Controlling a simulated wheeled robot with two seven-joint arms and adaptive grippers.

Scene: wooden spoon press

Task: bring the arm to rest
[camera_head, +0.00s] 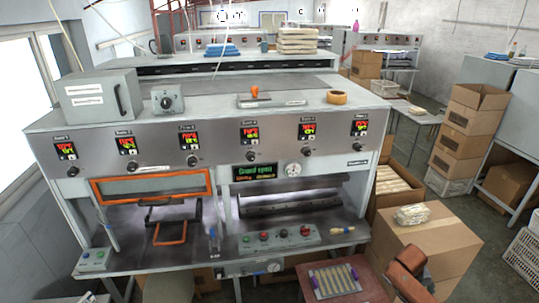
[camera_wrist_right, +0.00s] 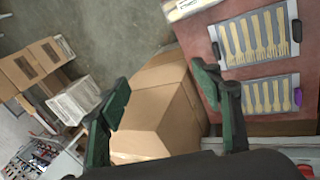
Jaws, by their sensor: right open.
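My right arm (camera_head: 407,270) shows as an orange link at the lower right of the head view, in front of the cardboard box. In the right wrist view my right gripper (camera_wrist_right: 160,92) is open, with its two dark green fingers wide apart and nothing between them. A cardboard box lies below and beyond the fingers. My left arm and left gripper are in neither view.
The press machine (camera_head: 210,140) fills the middle. A reddish table (camera_head: 375,283) at the lower right carries a tray of wooden cutlery (camera_head: 335,280); the wrist view shows two such trays. A large cardboard box (camera_head: 445,245) with a wrapped bundle (camera_head: 412,215) stands beside it.

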